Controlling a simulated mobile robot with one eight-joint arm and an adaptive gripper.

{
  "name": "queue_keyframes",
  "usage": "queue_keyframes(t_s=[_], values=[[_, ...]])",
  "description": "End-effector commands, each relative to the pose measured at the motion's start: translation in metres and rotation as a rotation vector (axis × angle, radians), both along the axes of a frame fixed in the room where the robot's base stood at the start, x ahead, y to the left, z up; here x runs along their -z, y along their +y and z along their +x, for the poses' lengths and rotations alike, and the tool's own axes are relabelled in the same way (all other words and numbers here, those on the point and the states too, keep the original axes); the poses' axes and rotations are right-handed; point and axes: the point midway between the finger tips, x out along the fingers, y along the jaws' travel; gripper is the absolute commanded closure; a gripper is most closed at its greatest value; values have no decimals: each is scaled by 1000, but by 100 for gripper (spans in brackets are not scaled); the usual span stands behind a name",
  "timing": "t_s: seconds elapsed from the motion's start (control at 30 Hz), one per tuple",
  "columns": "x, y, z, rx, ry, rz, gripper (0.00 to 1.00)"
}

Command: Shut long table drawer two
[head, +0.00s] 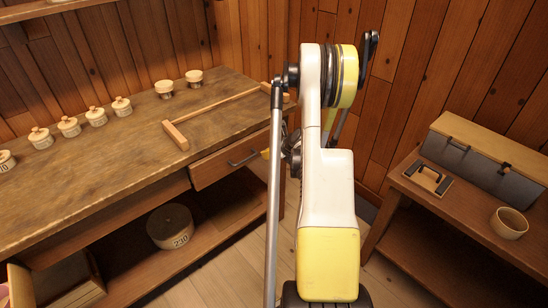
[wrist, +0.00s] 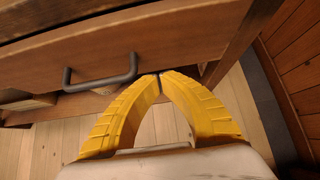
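The long table (head: 90,180) stands at the left in the head view. A wooden drawer front (head: 215,168) with a dark bar handle (head: 243,158) sits under its right end. I cannot tell whether it is fully flush. In the wrist view the drawer front (wrist: 190,40) fills the top, with its handle (wrist: 100,75) left of my gripper (wrist: 160,76). The yellow fingers meet at their tips, with nothing seen between them. They are close to the drawer's lower edge, right of the handle; contact is unclear. In the head view my arm hides most of the gripper.
Several lidded pots (head: 96,117) and a wooden T-shaped piece (head: 178,134) are on the tabletop. A side bench (head: 455,215) at right holds a grey box (head: 480,160) and a cup (head: 509,223).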

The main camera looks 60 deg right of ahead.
Motion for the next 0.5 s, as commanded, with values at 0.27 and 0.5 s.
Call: queue_keyframes(t_s=[0.27,0.5], values=[[0,-6,28,-1,1,0,100],[-2,-7,30,0,1,0,100]])
